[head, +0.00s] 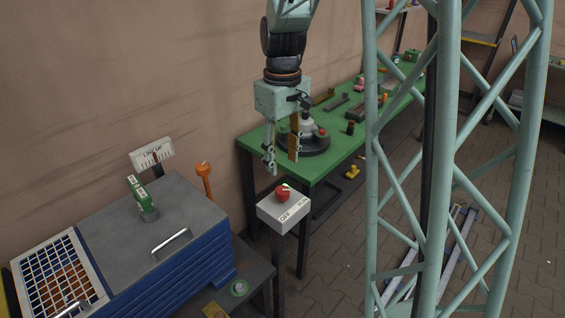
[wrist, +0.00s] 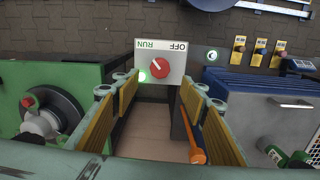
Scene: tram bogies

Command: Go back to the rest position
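My gripper (head: 281,160) hangs from the arm, fingers down, in the head view. Its two fingers stand apart with nothing between them. In the wrist view my gripper (wrist: 160,98) shows yellowish pads on both sides of an empty gap. Below and in front of it stands a grey control box (head: 284,208) with a red knob (head: 283,193), marked OFF and RUN. The wrist view shows the box (wrist: 176,52) beyond the fingertips and the knob (wrist: 160,69), its white mark slanting toward the RUN side. A green light (wrist: 143,76) glows on the box.
A green workbench (head: 325,165) with a dark round fixture (head: 306,145) lies behind the gripper. A blue drawer cabinet (head: 170,268) with a grey top stands at left, an orange-headed tool (head: 204,170) beside it. A lattice column (head: 447,150) rises at right.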

